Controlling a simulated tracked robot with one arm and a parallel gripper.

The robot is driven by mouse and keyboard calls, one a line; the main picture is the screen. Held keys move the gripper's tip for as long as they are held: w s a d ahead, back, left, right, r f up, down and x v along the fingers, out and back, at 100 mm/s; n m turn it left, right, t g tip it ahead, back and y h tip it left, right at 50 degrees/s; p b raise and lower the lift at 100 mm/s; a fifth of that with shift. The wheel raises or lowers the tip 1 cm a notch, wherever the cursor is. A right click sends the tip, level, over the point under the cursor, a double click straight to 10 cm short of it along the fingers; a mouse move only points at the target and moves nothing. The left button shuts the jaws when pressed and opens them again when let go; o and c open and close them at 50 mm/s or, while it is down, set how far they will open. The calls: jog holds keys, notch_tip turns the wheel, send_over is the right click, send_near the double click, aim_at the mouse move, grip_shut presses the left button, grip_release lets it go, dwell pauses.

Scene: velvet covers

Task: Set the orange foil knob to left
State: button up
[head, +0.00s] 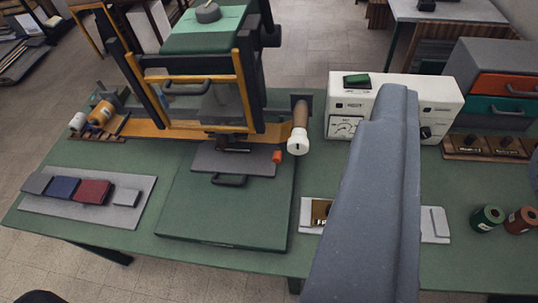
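A pale panel (437,226) lies at the table's front right. On it is a small brass-coloured plate (321,211) with lettering that seems to start with F. My grey arm link crosses this panel and hides its middle, so a knob there would be hidden. A small orange piece (277,157) sits at the right edge of the grey plate on the press; I cannot tell what it is. My gripper is not in view.
A white control box (350,104) is behind my arm. Coloured swatches lie on a grey board (125,215) at left. Green (487,217) and brown (520,219) rolls stand at right.

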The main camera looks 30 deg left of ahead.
aim_at(277, 161)
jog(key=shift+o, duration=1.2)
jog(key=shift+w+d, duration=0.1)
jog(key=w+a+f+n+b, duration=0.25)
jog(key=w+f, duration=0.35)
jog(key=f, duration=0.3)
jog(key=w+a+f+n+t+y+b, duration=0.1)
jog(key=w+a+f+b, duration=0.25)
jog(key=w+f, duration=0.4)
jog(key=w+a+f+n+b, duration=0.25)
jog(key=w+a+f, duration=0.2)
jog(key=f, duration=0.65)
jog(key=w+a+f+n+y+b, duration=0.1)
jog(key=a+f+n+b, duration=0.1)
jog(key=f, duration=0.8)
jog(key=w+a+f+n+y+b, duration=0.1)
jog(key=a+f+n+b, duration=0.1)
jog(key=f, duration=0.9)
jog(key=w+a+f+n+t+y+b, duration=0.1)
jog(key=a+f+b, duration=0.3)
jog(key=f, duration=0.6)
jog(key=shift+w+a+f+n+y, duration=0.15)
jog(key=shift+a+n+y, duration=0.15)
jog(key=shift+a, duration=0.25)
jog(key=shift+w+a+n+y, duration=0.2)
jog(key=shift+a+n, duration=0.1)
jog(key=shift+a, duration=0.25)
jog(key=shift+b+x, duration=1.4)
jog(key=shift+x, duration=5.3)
